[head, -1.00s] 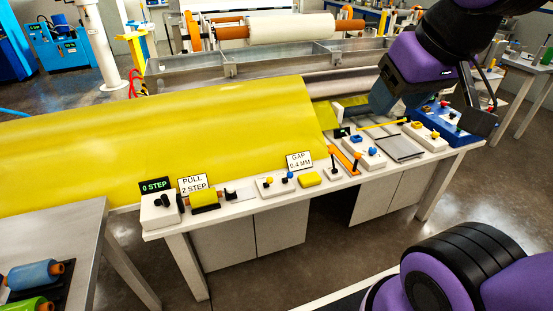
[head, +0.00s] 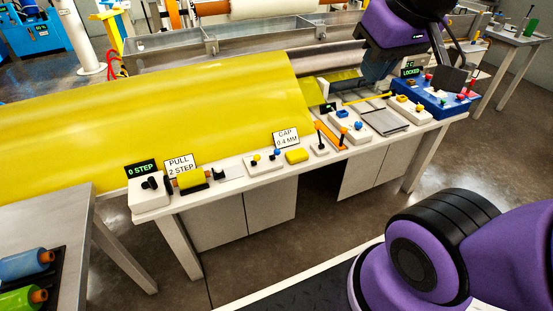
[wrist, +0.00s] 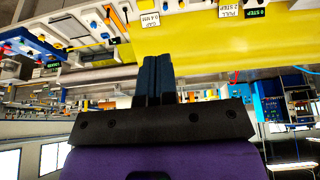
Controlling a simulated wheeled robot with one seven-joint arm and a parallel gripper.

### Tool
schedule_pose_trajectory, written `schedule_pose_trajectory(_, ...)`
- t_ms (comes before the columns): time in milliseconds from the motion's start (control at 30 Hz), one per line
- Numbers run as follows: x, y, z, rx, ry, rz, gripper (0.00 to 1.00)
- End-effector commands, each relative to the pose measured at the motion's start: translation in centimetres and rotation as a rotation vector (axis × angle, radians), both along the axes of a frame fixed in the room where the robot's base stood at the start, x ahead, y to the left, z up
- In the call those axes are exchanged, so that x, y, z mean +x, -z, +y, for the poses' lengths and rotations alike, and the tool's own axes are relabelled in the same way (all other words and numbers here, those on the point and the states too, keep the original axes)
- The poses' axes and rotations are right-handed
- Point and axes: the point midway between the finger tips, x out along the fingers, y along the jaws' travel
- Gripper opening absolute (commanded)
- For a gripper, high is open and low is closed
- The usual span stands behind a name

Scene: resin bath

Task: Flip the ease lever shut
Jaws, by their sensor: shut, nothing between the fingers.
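None of the levers carries a readable "ease" label, so I cannot tell which is the ease lever. In the head view a small black-knobbed lever (head: 319,137) stands upright on a white block on the bench's front strip. Just right of it is an orange-knobbed lever (head: 342,136) by an orange bar. My gripper (head: 377,72) is above and behind the bench's right part, apart from these levers. In the wrist view its dark blue fingers (wrist: 157,75) are pressed together and empty.
A yellow sheet (head: 180,105) covers the left and middle. GAP (head: 285,137) and PULL (head: 180,164) signs stand along the strip. A grey plate (head: 386,121) and a blue base (head: 435,97) with a LOCKED display (head: 412,70) are at right. Floor in front is open.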

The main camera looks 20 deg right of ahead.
Motion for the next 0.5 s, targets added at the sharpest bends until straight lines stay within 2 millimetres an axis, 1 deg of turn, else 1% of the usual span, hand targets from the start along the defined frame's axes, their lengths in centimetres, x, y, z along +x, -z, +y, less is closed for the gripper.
schedule_pose_trajectory(33,0.7,0.4,-0.1,-0.008,-0.006,0.032,0.0)
schedule_pose_trajectory(267,3.6,2.1,-0.5,-0.075,-0.027,0.174,0.0)
schedule_pose_trajectory(500,6.6,4.3,-0.7,-0.161,-0.05,0.315,0.0)
